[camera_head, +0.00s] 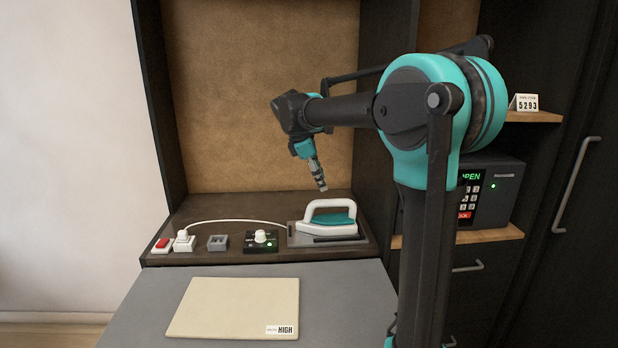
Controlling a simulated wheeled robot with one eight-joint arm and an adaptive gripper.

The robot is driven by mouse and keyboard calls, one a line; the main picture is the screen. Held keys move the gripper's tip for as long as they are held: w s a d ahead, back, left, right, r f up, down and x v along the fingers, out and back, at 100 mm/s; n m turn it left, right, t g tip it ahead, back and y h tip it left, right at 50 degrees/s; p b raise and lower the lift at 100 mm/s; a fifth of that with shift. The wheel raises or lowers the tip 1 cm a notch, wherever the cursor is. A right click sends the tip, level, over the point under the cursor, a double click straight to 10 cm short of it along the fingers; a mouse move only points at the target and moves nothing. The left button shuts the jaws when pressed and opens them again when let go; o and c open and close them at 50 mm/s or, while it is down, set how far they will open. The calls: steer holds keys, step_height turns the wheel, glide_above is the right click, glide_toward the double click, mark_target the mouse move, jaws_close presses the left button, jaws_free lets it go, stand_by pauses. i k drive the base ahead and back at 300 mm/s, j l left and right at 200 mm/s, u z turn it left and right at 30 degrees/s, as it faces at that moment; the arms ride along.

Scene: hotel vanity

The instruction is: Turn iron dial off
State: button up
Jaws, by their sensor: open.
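The iron dial appears to be a white knob (261,237) on a small black box (262,246) with a green light, on the dark shelf. The knob's exact pointing direction is too small to read. The iron (327,224), white with a teal body, rests on a dark grey stand (296,238) just right of the dial. My gripper (322,188) is open and empty, pointing down above the iron, up and to the right of the dial. It touches nothing that I can see.
Left of the dial on the shelf are a grey socket (217,243), a white plug (184,241) with a cord, and a red switch (162,244). A beige pad (232,305) with a "HIGH" label lies in front. A safe (491,195) reading OPEN stands right.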

mark_target(260, 237)
steer(key=k, duration=1)
